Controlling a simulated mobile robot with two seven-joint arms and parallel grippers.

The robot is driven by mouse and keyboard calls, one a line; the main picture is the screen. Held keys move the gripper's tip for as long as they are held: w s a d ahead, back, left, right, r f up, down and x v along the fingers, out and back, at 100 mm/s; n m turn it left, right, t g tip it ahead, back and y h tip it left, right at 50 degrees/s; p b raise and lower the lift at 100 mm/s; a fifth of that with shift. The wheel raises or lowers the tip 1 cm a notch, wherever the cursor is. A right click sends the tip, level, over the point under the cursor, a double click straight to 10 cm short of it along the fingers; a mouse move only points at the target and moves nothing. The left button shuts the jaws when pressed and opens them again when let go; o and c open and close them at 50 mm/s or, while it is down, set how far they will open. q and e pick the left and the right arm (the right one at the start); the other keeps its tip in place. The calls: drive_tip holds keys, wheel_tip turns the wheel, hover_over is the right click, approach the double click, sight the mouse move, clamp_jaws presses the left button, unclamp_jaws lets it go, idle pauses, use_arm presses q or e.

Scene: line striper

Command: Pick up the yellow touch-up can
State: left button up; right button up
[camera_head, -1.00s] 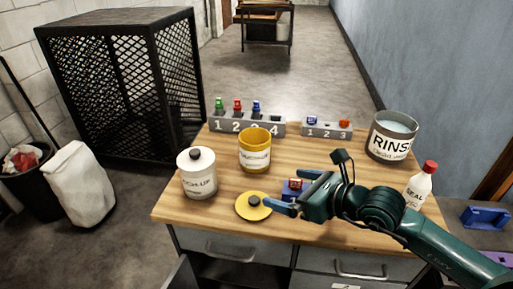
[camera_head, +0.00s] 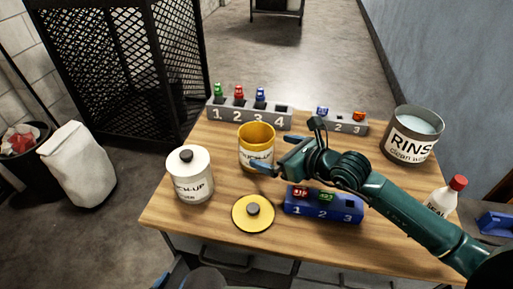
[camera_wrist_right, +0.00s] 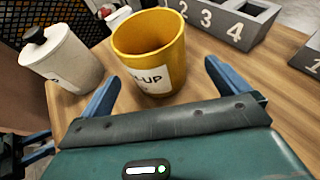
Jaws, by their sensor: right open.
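The yellow touch-up can (camera_head: 257,136) stands upright and open-topped on the wooden table, with a white label; it also shows in the right wrist view (camera_wrist_right: 140,38). My right gripper (camera_head: 276,155) is open and empty beside the can, coming from the right. In the right wrist view its blue fingertips (camera_wrist_right: 162,74) are spread, with the can just ahead between them. I cannot tell whether either finger touches it. My left gripper (camera_head: 177,274) shows only partly at the bottom edge and at the left of the right wrist view (camera_wrist_right: 30,147); its jaw state is unclear.
A white lidded can (camera_head: 190,177) stands left of the yellow can. A yellow lid (camera_head: 237,219) lies in front. A blue numbered rack (camera_head: 322,209) sits below my right arm. Grey racks (camera_head: 222,116) line the back. A rinse can (camera_head: 411,140) and white bottle (camera_head: 445,197) stand right.

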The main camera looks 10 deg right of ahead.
drive_tip(key=shift+a+p+x, duration=0.15)
drive_tip(key=shift+p+x, duration=0.1)
drive_tip(key=shift+x, duration=1.25)
drive_tip(key=shift+a+p+x, duration=0.2)
drive_tip(key=shift+p+x, duration=0.05)
drive_tip(key=shift+x, duration=1.25)
drive_tip(key=shift+s+r, duration=0.1)
drive_tip(key=shift+r, duration=0.1)
drive_tip(key=shift+c, duration=0.3)
drive_tip(key=c, duration=1.2)
drive_tip(key=shift+r, duration=0.1)
